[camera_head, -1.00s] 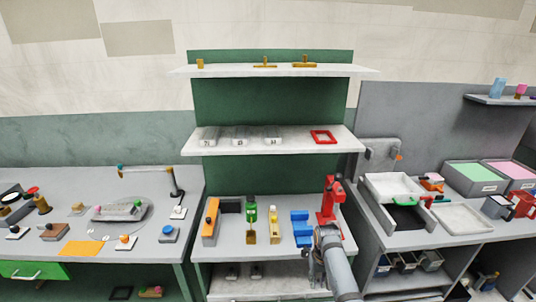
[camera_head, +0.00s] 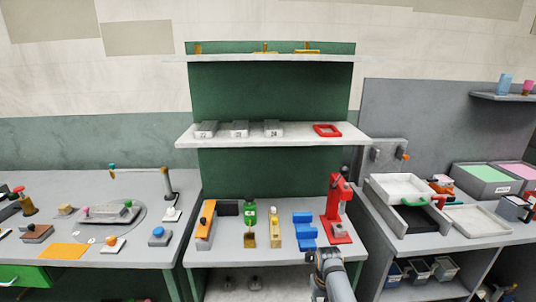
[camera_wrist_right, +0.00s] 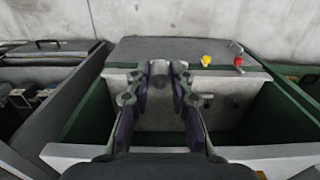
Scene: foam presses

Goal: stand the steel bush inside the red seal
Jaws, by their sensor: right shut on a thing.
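The red seal (camera_head: 327,125) is a red square frame with rounded corners. It lies flat near the right end of the middle shelf in the head view. My right arm comes in at the bottom of the head view, and its gripper (camera_wrist_right: 162,88) is well below and in front of that shelf. In the right wrist view the two fingers are closed around a small grey cylinder, which looks like the steel bush (camera_wrist_right: 159,69). It is partly hidden by the fingertips. The red seal is not seen in the wrist view. My left gripper is not in view.
The middle shelf (camera_head: 300,137) also bears several grey numbered blocks at its left; room is free around the seal. The upper shelf (camera_head: 230,59) overhangs it. A red press (camera_head: 337,205) and blue block (camera_head: 304,228) stand on the bench below, near my right arm.

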